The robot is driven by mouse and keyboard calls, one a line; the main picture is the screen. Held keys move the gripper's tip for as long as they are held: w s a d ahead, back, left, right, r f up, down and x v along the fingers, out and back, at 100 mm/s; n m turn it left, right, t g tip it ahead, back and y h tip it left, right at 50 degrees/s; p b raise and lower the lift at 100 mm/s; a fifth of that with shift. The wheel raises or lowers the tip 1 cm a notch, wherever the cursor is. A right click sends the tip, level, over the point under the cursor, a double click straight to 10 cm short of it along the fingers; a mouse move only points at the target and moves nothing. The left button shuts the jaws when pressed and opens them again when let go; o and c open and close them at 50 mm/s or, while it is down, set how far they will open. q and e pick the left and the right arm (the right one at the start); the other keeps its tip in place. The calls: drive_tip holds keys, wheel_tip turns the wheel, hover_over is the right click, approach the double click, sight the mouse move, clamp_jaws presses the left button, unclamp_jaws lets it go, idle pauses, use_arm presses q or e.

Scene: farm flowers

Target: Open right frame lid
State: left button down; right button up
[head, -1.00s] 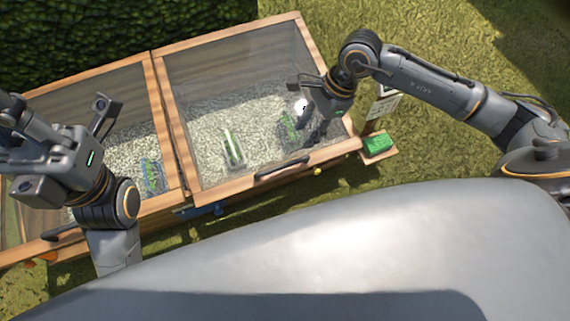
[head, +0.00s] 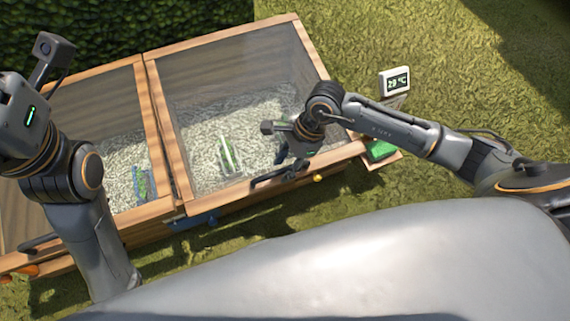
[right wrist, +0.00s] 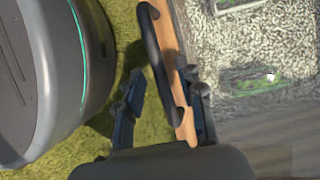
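The right frame lid (head: 160,100) is a wooden-edged clear pane lying shut over the right half of the cold frame. Its dark bar handle (head: 265,179) is on the front rail. My right gripper (head: 288,164) is down at the right part of this handle. In the right wrist view, the fingers of my right gripper (right wrist: 163,82) are spread, one on each side of the handle (right wrist: 160,50), with gaps visible. My left arm is at the left edge of the head view; its fingers are out of the picture.
The left lid (head: 140,95) is also down, with its own handle (head: 38,242). A thermometer display (head: 394,81) and a green block (head: 379,150) on a small wooden shelf stand right of the frame. Grass lies in front.

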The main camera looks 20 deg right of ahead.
clamp_jaws()
drive_tip(key=shift+r, duration=0.1)
